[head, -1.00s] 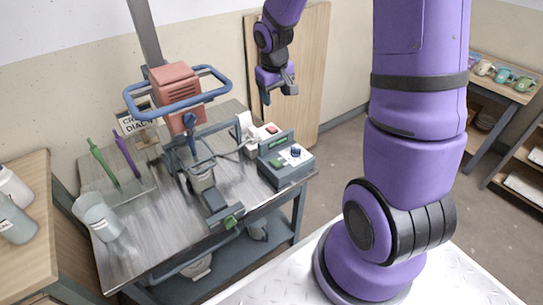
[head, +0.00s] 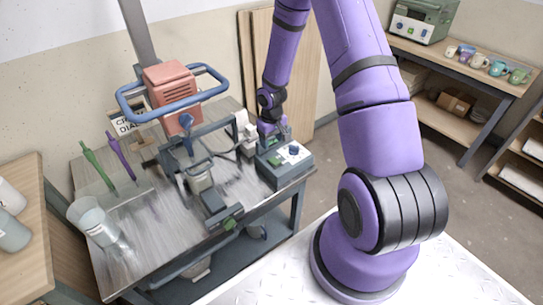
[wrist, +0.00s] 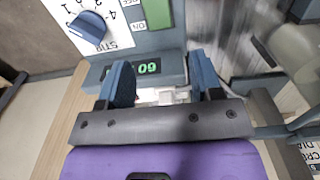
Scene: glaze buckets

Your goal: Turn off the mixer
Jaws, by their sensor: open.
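The mixer (head: 172,84), with a salmon-red motor housing and blue loop handle, stands over the metal table. Its grey-green control box (head: 284,161) is at the table's right end, with a blue knob (head: 294,150) on its pale panel. The wrist view shows this knob (wrist: 87,27) beside "STIR", a green switch area (wrist: 158,14) marked ON, and a display (wrist: 148,68) with green digits. My gripper (head: 272,130) is at the back of the box, hiding part of it. In the wrist view its blue fingers (wrist: 162,78) are apart at the display edge, with a small white part (wrist: 165,95) visible between them.
A white device (head: 245,135) is close left of my gripper. Open floor lies right of the table.

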